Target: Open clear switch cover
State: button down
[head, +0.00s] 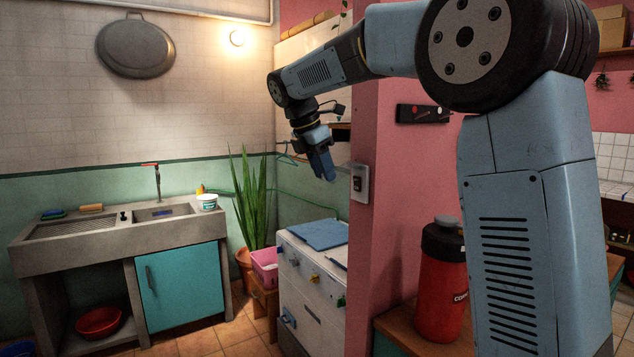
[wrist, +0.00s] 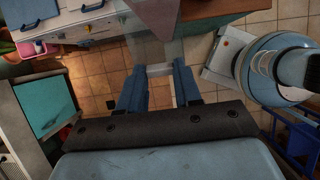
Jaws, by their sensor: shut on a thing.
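The wall switch (head: 358,184), a dark rocker in a pale plate, sits on the narrow end of the pink wall in the head view. My gripper (head: 322,170) hangs just left of and slightly above it, fingers pointing down. In the wrist view, the fingers stand on either side of a pale edge of the clear switch cover (wrist: 159,70) and are shut on it. A see-through panel seems to reach from that edge toward the pink wall. The cover does not show clearly in the head view, and its exact angle is hard to tell.
The pink wall (head: 399,195) stands right of my gripper. A white stove (head: 314,285) with a blue lid is below it. A red bottle (head: 441,295) stands on a wooden top near my arm. A sink (head: 105,235) and a plant (head: 254,203) are to the left. Tiled floor is open below.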

jog(key=r+y, duration=0.1)
jog(key=r+g+y, duration=0.1)
jog(key=r, duration=0.1)
jog(key=shift+w+d+y, duration=0.2)
jog(key=shift+d+y, duration=0.2)
jog(key=shift+w+d+r, duration=0.1)
jog(key=shift+d+r, duration=0.05)
jog(key=shift+r, duration=0.4)
jog(key=shift+w+d+r, duration=0.2)
jog(key=shift+d+r, duration=0.2)
jog(key=shift+r, duration=0.3)
jog(key=shift+d, duration=0.1)
